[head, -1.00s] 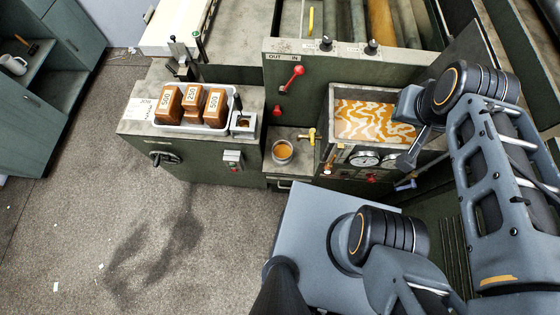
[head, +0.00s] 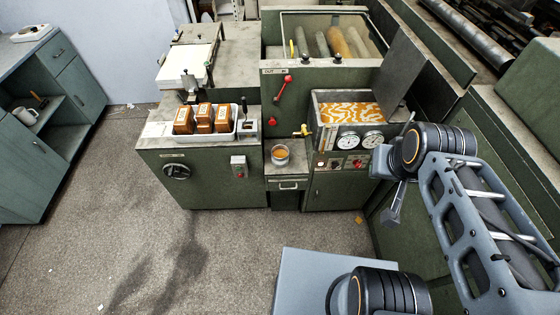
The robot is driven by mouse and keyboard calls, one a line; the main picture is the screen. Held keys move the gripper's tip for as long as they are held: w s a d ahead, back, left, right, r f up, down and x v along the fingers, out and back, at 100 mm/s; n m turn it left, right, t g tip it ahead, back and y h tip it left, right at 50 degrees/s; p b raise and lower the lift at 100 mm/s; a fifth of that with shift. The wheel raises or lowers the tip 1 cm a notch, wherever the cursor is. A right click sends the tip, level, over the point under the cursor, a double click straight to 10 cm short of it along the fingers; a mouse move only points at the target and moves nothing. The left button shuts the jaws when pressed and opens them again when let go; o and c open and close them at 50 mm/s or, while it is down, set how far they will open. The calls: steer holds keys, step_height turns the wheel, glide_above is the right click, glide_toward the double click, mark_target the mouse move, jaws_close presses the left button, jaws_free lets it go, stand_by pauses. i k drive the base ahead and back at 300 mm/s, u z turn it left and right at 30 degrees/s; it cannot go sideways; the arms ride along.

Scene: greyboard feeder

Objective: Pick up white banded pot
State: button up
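A small round pot (head: 280,155) with a pale band and orange contents stands on the low ledge in the middle of the machine, below a brass tap. It looks light grey, and its band is too small to make out clearly.
A white tray (head: 232,136) with brown numbered blocks sits on the left bench. An orange-patterned bath (head: 350,112) lies above two gauges. A brass tap (head: 302,131) stands close beside the pot.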

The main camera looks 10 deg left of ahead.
mark_target(280, 153)
steer(key=u, duration=0.45)
steer(key=i, duration=0.9)
steer(key=u, duration=2.65)
steer(key=i, duration=2.1)
steer(key=z, duration=3.65)
